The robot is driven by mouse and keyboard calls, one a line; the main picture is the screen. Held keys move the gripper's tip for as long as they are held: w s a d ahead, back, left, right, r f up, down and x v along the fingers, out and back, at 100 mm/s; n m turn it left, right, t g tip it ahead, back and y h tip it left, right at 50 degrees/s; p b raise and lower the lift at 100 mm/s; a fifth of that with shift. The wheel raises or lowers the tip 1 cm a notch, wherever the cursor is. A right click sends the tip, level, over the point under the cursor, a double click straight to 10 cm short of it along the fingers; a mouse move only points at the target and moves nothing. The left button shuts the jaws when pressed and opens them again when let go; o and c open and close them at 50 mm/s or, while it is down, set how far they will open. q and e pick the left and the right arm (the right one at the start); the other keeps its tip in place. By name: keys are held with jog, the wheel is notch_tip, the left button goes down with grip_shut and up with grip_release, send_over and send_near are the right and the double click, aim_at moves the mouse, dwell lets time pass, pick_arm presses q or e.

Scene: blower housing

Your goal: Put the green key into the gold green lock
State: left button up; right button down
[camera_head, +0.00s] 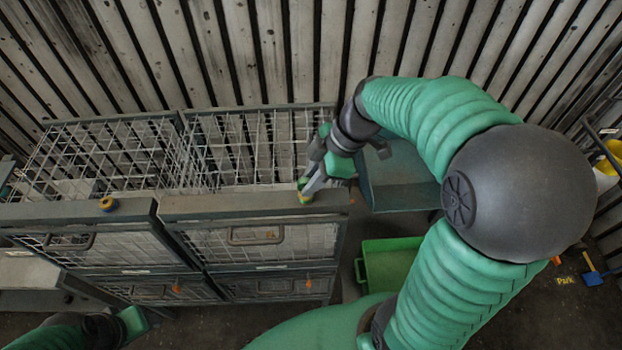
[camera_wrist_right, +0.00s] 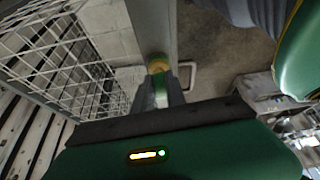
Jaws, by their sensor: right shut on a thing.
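My right gripper (camera_head: 304,191) points down at the front top rail of the right wire cage. In the right wrist view its fingers (camera_wrist_right: 160,98) are shut on the green key (camera_wrist_right: 160,91), which shows as a green piece between them. The gold green lock (camera_wrist_right: 158,64) shows as a gold ring just beyond the fingertips, on the rail. In the head view the lock (camera_head: 305,200) is a small gold-green spot under the fingertips. The key's end meets the lock or lies very close; how deep it sits is hidden. My left gripper (camera_head: 135,322) is low at the left, its fingers unclear.
Another small round lock (camera_head: 107,203), gold with a dark centre, sits on the left cage's front rail. The wire cages (camera_head: 245,207) have handles on their fronts. A green bin (camera_head: 388,265) stands on the floor to the right. A slatted wall (camera_head: 260,50) closes the back.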

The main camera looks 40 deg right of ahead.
jog(key=shift+w+f, duration=0.25)
jog(key=shift+s+r, duration=0.2)
jog(key=shift+s, duration=0.1)
jog(key=shift+w+f, duration=0.15)
jog(key=shift+w, duration=0.05)
jog(key=c, duration=1.3)
grip_release()
jog(key=shift+s, duration=0.1)
